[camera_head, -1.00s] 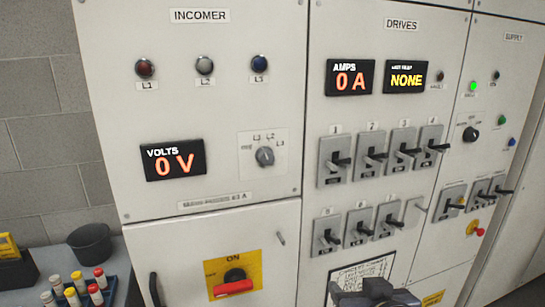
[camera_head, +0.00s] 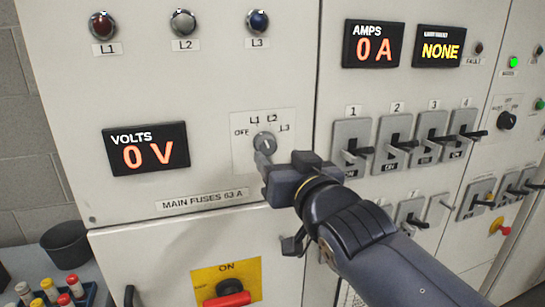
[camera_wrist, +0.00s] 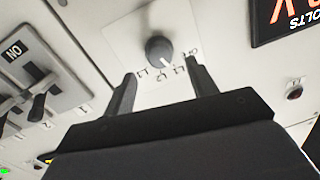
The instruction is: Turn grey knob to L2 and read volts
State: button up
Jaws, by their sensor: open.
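The grey knob (camera_head: 265,144) sits on a pale plate marked OFF, L1, L2 and L3 on the INCOMER panel. In the wrist view the knob (camera_wrist: 158,50) shows upside down, its white pointer mark toward the L1 and L2 labels; I cannot tell exactly which. The volts display (camera_head: 146,148) reads 0 V, and part of it shows in the wrist view (camera_wrist: 287,20). My gripper (camera_head: 281,163) is open and empty, just in front of the knob plate. In the wrist view its fingertips (camera_wrist: 162,76) are apart, with the knob beyond them and no visible contact.
Breaker levers (camera_head: 352,145) stand out from the panel to the right of my gripper. The red main handle (camera_head: 227,299) is below. L1, L2 and L3 lamps (camera_head: 182,23) are above. A dark bucket (camera_head: 66,245) is at the lower left.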

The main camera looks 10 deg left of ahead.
aim_at(269, 148)
jog(key=shift+x, duration=2.25)
jog(key=shift+c, duration=0.2)
jog(key=c, duration=0.9)
jog(key=shift+c, duration=0.2)
jog(key=shift+m, duration=0.3)
jog(key=shift+f+m, duration=0.1)
jog(key=shift+m, duration=0.8)
jog(key=shift+f+m+b, duration=0.1)
jog(key=shift+m+b, duration=0.75)
jog(key=shift+m, duration=0.35)
jog(key=shift+m+b, duration=0.6)
jog(key=shift+m, duration=1)
